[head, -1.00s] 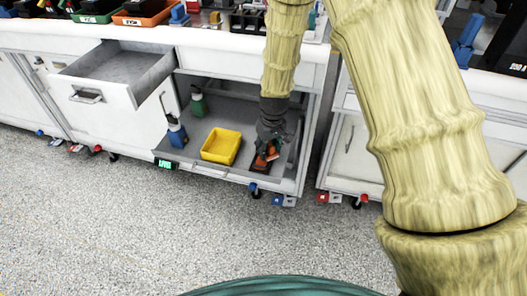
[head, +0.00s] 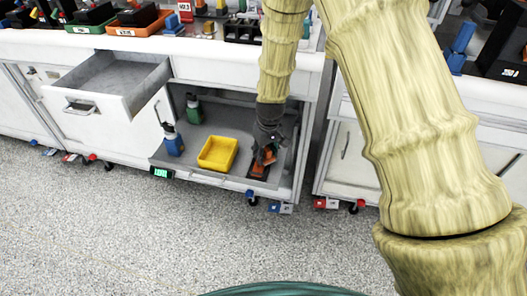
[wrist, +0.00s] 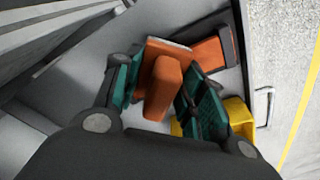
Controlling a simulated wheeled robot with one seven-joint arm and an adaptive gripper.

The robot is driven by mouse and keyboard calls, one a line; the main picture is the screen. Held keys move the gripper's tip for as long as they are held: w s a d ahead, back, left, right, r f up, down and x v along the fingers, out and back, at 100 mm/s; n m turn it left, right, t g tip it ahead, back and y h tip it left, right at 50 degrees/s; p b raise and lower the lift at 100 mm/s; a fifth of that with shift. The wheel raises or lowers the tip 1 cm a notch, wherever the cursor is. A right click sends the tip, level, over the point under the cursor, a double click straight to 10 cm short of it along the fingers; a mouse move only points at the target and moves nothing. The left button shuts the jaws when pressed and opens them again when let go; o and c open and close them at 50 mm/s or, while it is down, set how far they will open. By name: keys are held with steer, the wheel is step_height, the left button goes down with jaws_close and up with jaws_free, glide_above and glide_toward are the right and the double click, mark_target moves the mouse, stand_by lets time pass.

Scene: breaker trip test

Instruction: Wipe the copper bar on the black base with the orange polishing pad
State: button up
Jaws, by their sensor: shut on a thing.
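My gripper (head: 266,154) reaches down into the open lower bay of the bench. In the wrist view, my gripper (wrist: 158,92) has its teal fingers shut on the orange polishing pad (wrist: 163,88). The pad also shows as a small orange patch in the head view (head: 269,156). The copper bar (wrist: 208,56) on its black base (wrist: 226,45) lies just beyond the pad in the wrist view. In the head view the copper bar (head: 258,170) is just below the gripper and partly covered. I cannot tell whether the pad touches the bar.
A yellow tray (head: 217,153) stands left of the gripper on the pulled-out grey shelf. Two spray bottles, blue (head: 173,142) and green (head: 194,110), stand farther left. An open drawer (head: 112,82) juts out at upper left. The bay's right side wall is close to the gripper.

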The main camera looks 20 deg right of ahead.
mark_target(267, 147)
steer(key=shift+s+d+r+p, duration=0.15)
steer(key=shift+d+r+p, duration=0.05)
steer(key=shift+p, duration=0.2)
steer(key=shift+r+p, duration=0.35)
steer(key=shift+r, duration=0.5)
step_height(267, 147, up, 3)
steer(key=p, duration=0.2)
steer(key=shift+d+p, duration=0.15)
steer(key=shift+p, duration=0.15)
steer(key=shift+r+p, duration=1.15)
steer(key=shift+r, duration=0.1)
